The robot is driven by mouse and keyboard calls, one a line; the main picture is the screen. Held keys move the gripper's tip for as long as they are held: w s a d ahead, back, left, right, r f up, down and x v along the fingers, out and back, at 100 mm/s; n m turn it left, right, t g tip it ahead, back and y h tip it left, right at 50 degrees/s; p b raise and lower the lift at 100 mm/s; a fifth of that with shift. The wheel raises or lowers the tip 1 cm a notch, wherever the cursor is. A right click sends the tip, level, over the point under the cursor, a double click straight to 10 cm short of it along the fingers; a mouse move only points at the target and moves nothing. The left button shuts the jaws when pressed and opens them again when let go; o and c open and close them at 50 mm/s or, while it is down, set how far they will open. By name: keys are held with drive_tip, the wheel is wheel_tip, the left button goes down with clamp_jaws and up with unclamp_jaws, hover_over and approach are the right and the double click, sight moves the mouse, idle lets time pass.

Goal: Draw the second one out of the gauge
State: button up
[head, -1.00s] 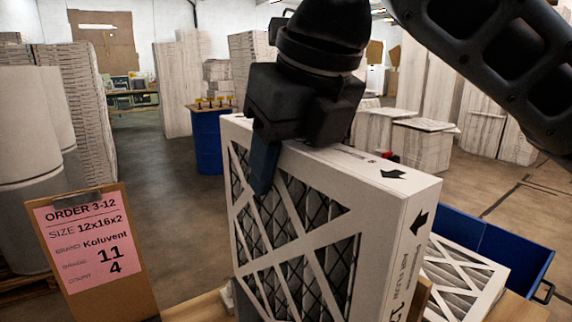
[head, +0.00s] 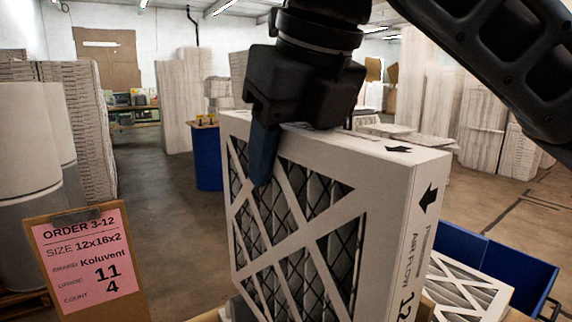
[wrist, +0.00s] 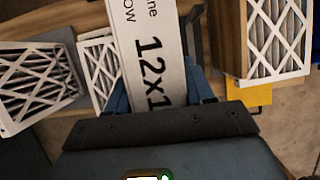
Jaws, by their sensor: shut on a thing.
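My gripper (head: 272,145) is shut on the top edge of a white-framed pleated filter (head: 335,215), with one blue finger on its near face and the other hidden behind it. The filter is upright, with arrows, "AIR FLOW" and a size print on its edge. In the wrist view the filter (wrist: 148,40) runs between the blue fingers (wrist: 160,92). Its lower end is cut off in the head view, so I cannot tell whether it is still in the gauge. The gauge is not clearly visible. A pink order card (head: 85,255) reads grade 11, count 4.
A blue bin (head: 525,275) at right stands by another filter (head: 465,290). The wrist view shows more filters at left (wrist: 40,85) and right (wrist: 268,40), on or above wood (wrist: 65,18). A blue drum (head: 208,158) and stacked cartons stand behind, with open floor between.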

drive_tip(key=shift+r, duration=3.95)
